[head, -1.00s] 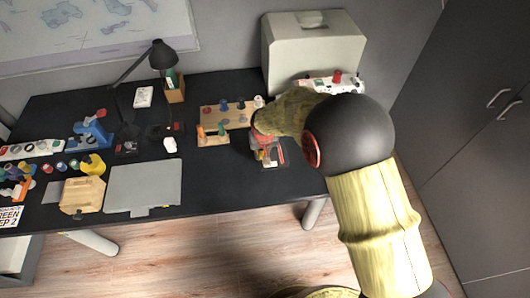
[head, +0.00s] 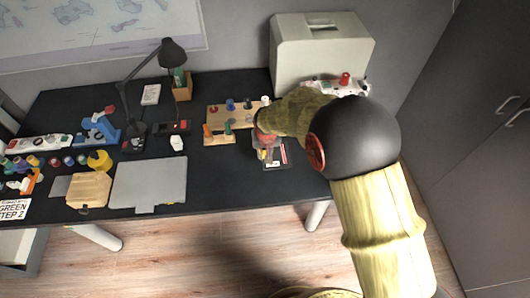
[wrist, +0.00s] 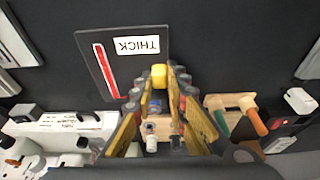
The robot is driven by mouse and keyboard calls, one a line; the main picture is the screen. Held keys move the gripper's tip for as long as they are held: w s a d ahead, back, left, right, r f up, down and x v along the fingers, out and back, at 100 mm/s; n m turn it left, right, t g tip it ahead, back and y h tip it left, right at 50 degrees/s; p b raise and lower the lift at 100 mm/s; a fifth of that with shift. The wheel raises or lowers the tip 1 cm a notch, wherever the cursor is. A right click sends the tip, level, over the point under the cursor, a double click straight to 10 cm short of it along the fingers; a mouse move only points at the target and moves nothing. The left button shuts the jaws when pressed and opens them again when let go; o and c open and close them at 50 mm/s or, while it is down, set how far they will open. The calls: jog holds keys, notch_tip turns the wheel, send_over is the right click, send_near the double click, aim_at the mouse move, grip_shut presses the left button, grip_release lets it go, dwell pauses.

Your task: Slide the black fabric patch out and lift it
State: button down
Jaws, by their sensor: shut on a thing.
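My gripper (wrist: 159,82) is shut on a small yellow block (wrist: 159,71), which shows between its fingertips in the wrist view. In the head view my gripper (head: 264,150) is low over the right part of the black desk. A dark flat panel (wrist: 135,75) with a red strip and a white THICK label lies just beyond the fingertips. The panel also shows beside my gripper in the head view (head: 277,164). I cannot make out a separate black fabric patch against the black desk. The fingers hide what is directly under them.
A wooden rack (head: 218,138) with colored pegs stands behind my gripper. A white device (head: 325,84) and a large grey case (head: 322,50) are at the back right. A grey plate (head: 148,183) lies to the left. Bare desk (head: 215,175) lies between plate and panel.

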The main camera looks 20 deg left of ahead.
jog(key=shift+r+p, duration=1.3)
jog(key=shift+r, duration=1.2)
